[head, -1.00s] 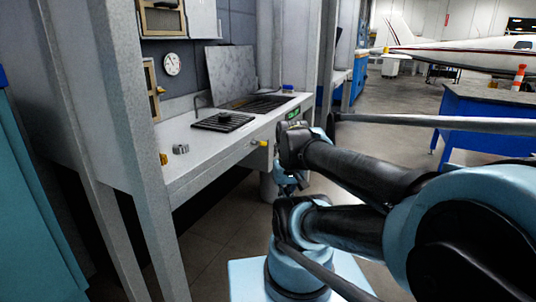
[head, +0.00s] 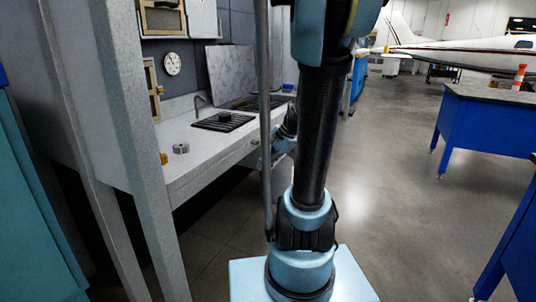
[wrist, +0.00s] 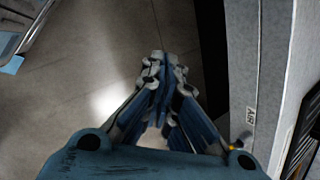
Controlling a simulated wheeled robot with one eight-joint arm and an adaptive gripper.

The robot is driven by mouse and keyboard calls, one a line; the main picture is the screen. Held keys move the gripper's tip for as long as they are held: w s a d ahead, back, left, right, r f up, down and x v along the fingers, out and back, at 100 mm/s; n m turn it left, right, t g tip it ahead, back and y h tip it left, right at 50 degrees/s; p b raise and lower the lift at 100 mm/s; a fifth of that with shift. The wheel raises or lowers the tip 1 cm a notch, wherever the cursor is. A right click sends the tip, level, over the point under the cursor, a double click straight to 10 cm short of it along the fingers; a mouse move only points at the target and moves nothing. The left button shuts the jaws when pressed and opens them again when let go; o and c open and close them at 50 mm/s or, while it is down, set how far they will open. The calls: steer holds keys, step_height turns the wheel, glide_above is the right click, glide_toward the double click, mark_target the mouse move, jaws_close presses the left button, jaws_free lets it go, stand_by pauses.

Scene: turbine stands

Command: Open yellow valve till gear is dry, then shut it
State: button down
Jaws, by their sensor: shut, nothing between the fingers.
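My gripper (wrist: 165,62) is shut and empty in the wrist view, above the floor beside the bench's front face. In the head view it is partly hidden behind my arm, near the bench front. A small yellow valve part (wrist: 233,147) shows in the wrist view, low right, on the bench front near the "AIR" label (wrist: 250,115). My gripper's fingertips are apart from it. In the head view my arm largely blocks that spot. A dark round piece, perhaps the gear (head: 225,116), sits on a black grate (head: 235,124). Whether it is wet cannot be told.
A grey ring (head: 181,148) and a small orange-brown piece (head: 164,158) lie on the white bench (head: 205,158). A grey post (head: 145,150) stands in front of the bench at left. A blue table (head: 480,125) is at right. Open floor (head: 390,150) lies between.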

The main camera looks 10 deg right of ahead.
mark_target(263, 143)
steer(key=w+d+f+m+t+y, duration=0.1)
steer(key=w+d+m+y, duration=0.1)
steer(key=w+m, duration=0.35)
steer(key=w+d+f+m+t+y, duration=0.1)
steer(key=w+d+m+y, duration=0.15)
steer(key=w, duration=0.55)
steer(key=w+d+f+m+t+y, duration=0.2)
steer(key=w+d+f+m+y, duration=0.1)
steer(key=w+d+f+m, duration=0.45)
steer(key=w+a+r, duration=0.2)
steer(key=w+a, duration=0.3)
steer(key=a, duration=0.1)
steer(key=shift+w+r+m, duration=0.15)
steer(key=shift+r+m, duration=0.1)
steer(key=shift+m, duration=0.1)
